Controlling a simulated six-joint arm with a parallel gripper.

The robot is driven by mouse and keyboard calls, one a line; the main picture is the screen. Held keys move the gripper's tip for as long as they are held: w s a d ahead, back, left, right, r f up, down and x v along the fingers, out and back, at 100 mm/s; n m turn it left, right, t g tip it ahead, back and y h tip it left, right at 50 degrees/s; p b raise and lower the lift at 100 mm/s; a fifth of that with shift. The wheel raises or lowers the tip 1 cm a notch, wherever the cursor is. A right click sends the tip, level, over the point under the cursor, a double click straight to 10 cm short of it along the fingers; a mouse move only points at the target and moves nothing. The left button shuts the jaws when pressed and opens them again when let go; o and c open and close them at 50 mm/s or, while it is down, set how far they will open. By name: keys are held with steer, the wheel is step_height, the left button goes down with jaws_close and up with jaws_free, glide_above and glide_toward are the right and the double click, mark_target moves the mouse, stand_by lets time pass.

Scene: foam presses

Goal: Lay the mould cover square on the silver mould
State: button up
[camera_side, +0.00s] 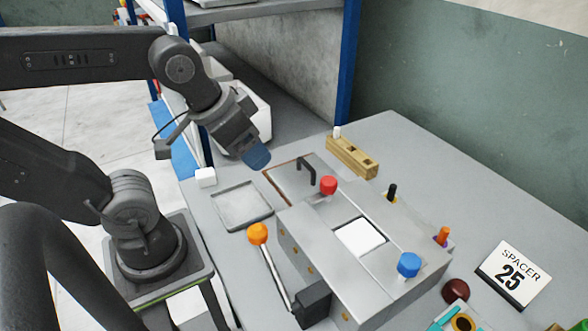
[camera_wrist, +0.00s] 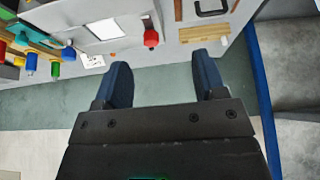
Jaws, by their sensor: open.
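The mould cover (camera_side: 288,184), a flat grey plate with a black bail handle (camera_side: 308,169), lies behind the press; a brown edge shows along its left side. The handle also shows at the top of the wrist view (camera_wrist: 212,11). A shallow silver square tray (camera_side: 242,206), which looks like the silver mould, lies left of the cover, apart from it, with nothing on it. My gripper (camera_side: 257,159) is above the table, up and left of the cover and apart from it. In the wrist view its blue fingers (camera_wrist: 162,65) are spread, with nothing between them.
The grey press (camera_side: 315,232) holds a white square (camera_side: 360,237) and has red (camera_side: 328,185) and blue (camera_side: 409,264) knobs. An orange-knobbed lever (camera_side: 258,234) rises at its front left. A wooden block (camera_side: 352,157) and a "SPACER 25" card (camera_side: 513,274) stand nearby. A blue-posted shelf (camera_side: 348,65) stands behind.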

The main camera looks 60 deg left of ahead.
steer(key=c, duration=0.3)
steer(key=shift+c, duration=0.2)
steer(key=n+g+y, duration=0.2)
steer(key=n, duration=1.6)
glide_toward(306, 163)
steer(key=x, duration=0.4)
steer(key=shift+w+a+f, duration=0.1)
steer(key=shift+a+f, duration=0.05)
steer(key=shift+f, duration=0.2)
steer(key=shift+x, duration=2.95)
